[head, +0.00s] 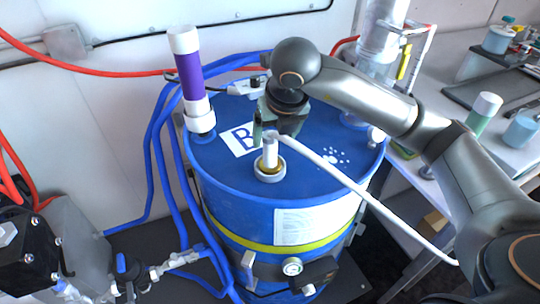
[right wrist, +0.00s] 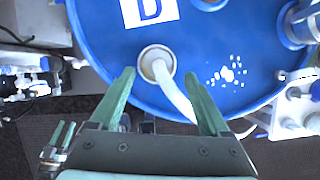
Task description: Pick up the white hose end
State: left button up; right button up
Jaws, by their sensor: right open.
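The white hose end (head: 270,152) stands upright in a round pale-rimmed port on top of the blue drum (head: 225,215). The white hose (head: 370,198) bends at the top and runs down to the right. My right gripper (head: 267,132) is just above and behind the hose end in the head view. In the right wrist view its green fingers (right wrist: 160,76) are open and apart, with the hose (right wrist: 176,93) between them, not gripped. What seems to be my left gripper (right wrist: 62,134) shows small at the lower left; its opening is unclear.
A purple-and-white cylinder (head: 188,75) stands on the drum's left side. A clear column (head: 382,35) rises at the back right. Blue hoses (head: 158,160) run down the drum's left. A bench (head: 455,95) with cups is at the right. A grey-black machine (head: 60,245) is at the lower left.

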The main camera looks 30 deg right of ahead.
aim_at(270, 144)
jog(key=x, duration=0.2)
jog(key=p+x, duration=0.1)
jog(key=x, duration=0.2)
jog(key=shift+w+a+r, duration=0.1)
jog(key=shift+w, duration=0.15)
grip_shut()
dwell(0.4)
jog(key=shift+r, duration=0.1)
